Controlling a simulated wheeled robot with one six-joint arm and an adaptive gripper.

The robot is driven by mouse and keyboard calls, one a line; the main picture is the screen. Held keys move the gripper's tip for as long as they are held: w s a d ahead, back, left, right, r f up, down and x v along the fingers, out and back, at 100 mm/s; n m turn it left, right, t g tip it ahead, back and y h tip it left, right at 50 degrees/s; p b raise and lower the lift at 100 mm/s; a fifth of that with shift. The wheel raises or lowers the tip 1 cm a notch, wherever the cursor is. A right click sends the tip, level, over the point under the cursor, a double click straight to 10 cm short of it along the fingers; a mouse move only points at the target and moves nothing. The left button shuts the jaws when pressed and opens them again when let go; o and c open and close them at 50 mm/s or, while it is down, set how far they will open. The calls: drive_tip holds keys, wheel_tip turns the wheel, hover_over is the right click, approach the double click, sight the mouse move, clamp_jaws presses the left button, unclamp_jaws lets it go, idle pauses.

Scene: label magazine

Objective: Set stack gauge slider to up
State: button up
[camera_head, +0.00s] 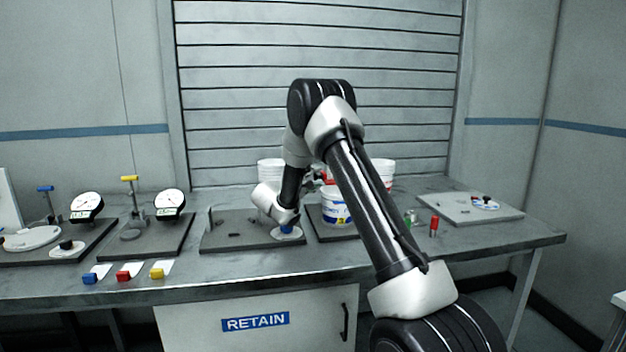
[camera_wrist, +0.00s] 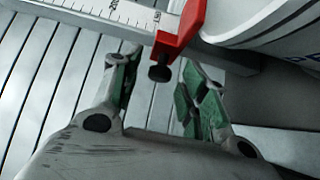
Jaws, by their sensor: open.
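The red slider (camera_wrist: 181,32) with a black knob (camera_wrist: 160,73) under it sits on a white ruled scale (camera_wrist: 115,12) in the wrist view. My gripper (camera_wrist: 156,78) is open, its green-padded fingers on either side of the black knob. I cannot tell whether a finger touches the knob. A small red part (camera_head: 329,181), likely the slider, shows above the white tub in the head view. My arm hides most of the gauge and the gripper there.
A white tub (camera_head: 336,207) with a blue and yellow label stands close to the gauge; a white tub's side (camera_wrist: 270,18) fills the wrist view's upper right. Several dial stands (camera_head: 169,203) are at left. Red and green pieces (camera_head: 434,222) stand at right.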

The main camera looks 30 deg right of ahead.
drive_tip(key=shift+w+d, duration=0.1)
drive_tip(key=shift+d, duration=0.15)
drive_tip(key=shift+c, duration=0.3)
clamp_jaws()
wheel_tip(320, 180, up, 19)
idle(0.4)
drive_tip(key=shift+o, duration=0.3)
unclamp_jaws()
drive_tip(key=shift+f, duration=0.1)
drive_tip(key=shift+a, duration=0.1)
drive_tip(key=v, duration=1.1)
drive_tip(key=shift+s+a, duration=0.2)
drive_tip(key=shift+a, duration=0.15)
